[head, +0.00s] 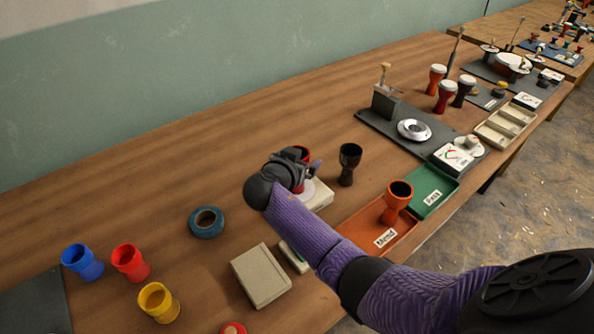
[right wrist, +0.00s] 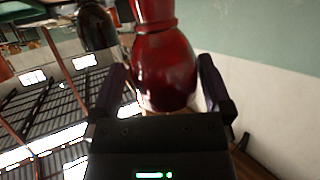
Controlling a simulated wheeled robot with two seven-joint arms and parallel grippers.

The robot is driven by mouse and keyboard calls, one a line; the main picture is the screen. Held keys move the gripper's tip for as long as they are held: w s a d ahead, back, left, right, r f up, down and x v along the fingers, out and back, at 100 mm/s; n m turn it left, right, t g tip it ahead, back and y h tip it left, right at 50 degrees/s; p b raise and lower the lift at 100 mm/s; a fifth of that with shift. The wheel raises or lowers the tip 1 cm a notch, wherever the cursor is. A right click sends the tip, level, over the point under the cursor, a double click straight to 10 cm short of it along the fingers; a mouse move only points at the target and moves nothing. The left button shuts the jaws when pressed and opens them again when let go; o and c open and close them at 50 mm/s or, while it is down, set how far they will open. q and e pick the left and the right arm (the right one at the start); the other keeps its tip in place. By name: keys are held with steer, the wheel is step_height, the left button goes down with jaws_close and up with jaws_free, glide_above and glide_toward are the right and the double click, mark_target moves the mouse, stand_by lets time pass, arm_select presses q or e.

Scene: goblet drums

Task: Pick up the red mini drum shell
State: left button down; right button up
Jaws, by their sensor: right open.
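The red mini drum shell (right wrist: 165,75) is glossy dark red and goblet-shaped in the right wrist view. It stands between the two fingers of my right gripper (right wrist: 161,88), which is open with a finger on each side of it. I cannot tell whether either finger touches it. In the head view my right gripper (head: 308,168) covers most of the shell, and only a bit of its red rim (head: 303,150) shows. The shell appears to stand on a pale box-like stand (head: 320,196). My left gripper is out of view.
A black goblet shell (head: 349,160) stands close to the right. An orange shell (head: 397,200) stands in an orange tray (head: 362,232) beside a green tray (head: 437,190). Blue tape (head: 206,222), a beige box (head: 261,276) and coloured cups (head: 130,263) lie left and in front. The table behind is clear.

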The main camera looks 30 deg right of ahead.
steer(key=c, duration=1.2)
